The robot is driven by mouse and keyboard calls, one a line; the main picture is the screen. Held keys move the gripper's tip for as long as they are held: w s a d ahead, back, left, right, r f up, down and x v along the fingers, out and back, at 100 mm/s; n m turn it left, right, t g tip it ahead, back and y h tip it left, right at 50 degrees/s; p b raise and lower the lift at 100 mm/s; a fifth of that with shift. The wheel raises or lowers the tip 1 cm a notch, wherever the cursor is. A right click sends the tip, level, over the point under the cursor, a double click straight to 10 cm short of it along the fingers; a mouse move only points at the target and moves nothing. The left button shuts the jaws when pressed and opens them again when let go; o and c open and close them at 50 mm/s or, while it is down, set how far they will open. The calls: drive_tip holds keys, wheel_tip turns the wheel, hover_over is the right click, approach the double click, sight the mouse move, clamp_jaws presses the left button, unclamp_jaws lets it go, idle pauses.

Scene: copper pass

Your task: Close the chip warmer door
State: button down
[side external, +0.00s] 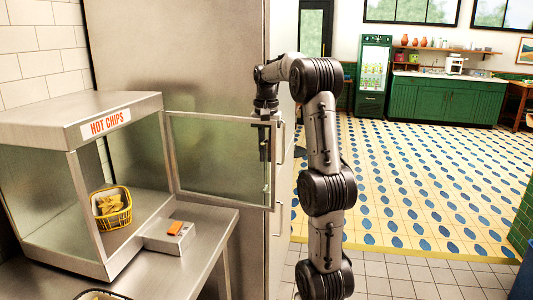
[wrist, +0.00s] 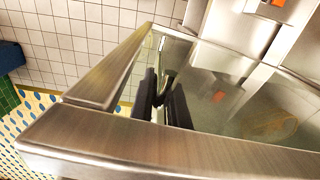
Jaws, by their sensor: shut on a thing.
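The chip warmer (side external: 125,105) is a steel and glass cabinet marked HOT CHIPS, at the left in the side external view. Its glass door (side external: 215,150) has a steel frame and stands wide open, reaching right from the cabinet. My gripper (side external: 265,158) points down at the door's free edge and is shut there. In the wrist view the door's steel frame (wrist: 190,148) crosses the foreground, and my dark fingers (wrist: 162,98) show close to the frame corner. The exact contact is hard to make out. A light handle bar (side external: 281,145) shows just right of the door edge.
A yellow basket of chips (side external: 111,207) stands inside the warmer. A steel box with an orange switch (side external: 175,228) sits on the counter (side external: 212,235) in front of the opening. A tall steel panel (side external: 180,60) rises behind the door. Tiled floor (side external: 420,190) lies clear at right.

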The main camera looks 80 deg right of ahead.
drive_tip(key=shift+a, duration=0.15)
drive_tip(key=shift+a, duration=0.6)
drive_tip(key=w+a+m, duration=0.3)
drive_tip(key=a+m, duration=0.1)
drive_tip(key=a, duration=0.5)
drive_tip(key=w+a+m, duration=0.2)
drive_tip(key=a+m, duration=0.1)
drive_tip(key=a, duration=0.5)
drive_tip(key=w+a+m, duration=0.6)
drive_tip(key=w+a, duration=0.5)
drive_tip(key=w, duration=0.3)
drive_tip(key=shift+w+m, duration=0.2)
drive_tip(key=shift+m, duration=0.2)
drive_tip(key=shift+a, duration=0.1)
drive_tip(key=c, duration=0.9)
unclamp_jaws()
